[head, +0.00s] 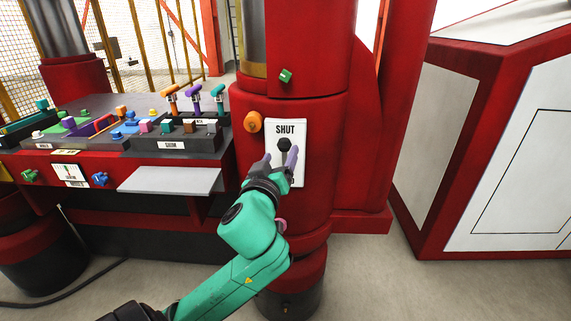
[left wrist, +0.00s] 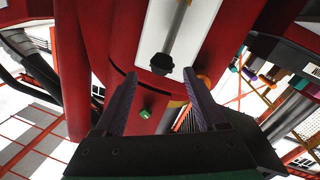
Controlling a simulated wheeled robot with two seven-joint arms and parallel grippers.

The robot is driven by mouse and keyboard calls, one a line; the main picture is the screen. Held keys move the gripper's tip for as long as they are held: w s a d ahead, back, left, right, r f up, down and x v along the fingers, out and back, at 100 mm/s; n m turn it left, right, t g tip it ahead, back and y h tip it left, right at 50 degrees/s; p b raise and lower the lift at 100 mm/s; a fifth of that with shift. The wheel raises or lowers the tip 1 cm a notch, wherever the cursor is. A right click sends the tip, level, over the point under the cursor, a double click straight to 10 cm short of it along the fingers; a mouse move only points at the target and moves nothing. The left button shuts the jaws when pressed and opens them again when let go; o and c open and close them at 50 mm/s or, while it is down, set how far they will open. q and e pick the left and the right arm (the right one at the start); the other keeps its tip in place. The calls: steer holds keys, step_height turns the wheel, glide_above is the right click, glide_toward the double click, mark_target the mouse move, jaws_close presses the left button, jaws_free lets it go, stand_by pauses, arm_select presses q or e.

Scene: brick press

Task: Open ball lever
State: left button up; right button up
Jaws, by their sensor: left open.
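The ball lever is a dark knob (head: 284,144) on a white plate (head: 302,135) labelled SHUT at its top, fixed to a red column. The knob stands in the upper half of the plate, just below the label. My left gripper (head: 279,157) is open just below the knob, its two purple fingers pointing up at it. In the left wrist view the knob (left wrist: 161,63) and its grey rod (left wrist: 178,32) show just past and between the fingertips (left wrist: 160,76), with no visible contact. The lower plate is partly hidden by my gripper. My right gripper is not in view.
An orange knob (head: 254,122) sits left of the plate, and a green one (head: 285,76) above it. A control desk (head: 150,147) with coloured knobs and levers stands at left, with a grey shelf (head: 170,180). A red-and-white cabinet (head: 500,150) stands at right.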

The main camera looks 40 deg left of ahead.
mark_target(282, 147)
arm_select(q)
steer(key=p+x, duration=0.2)
steer(key=x, duration=0.3)
steer(key=shift+w+a+r, duration=0.15)
steer(key=shift+a, duration=0.15)
steer(key=shift+w+a, duration=0.2)
steer(key=shift+w, duration=0.25)
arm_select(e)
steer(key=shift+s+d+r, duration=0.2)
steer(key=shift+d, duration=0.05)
arm_select(q)
jaws_close()
steer(key=shift+f, duration=0.25)
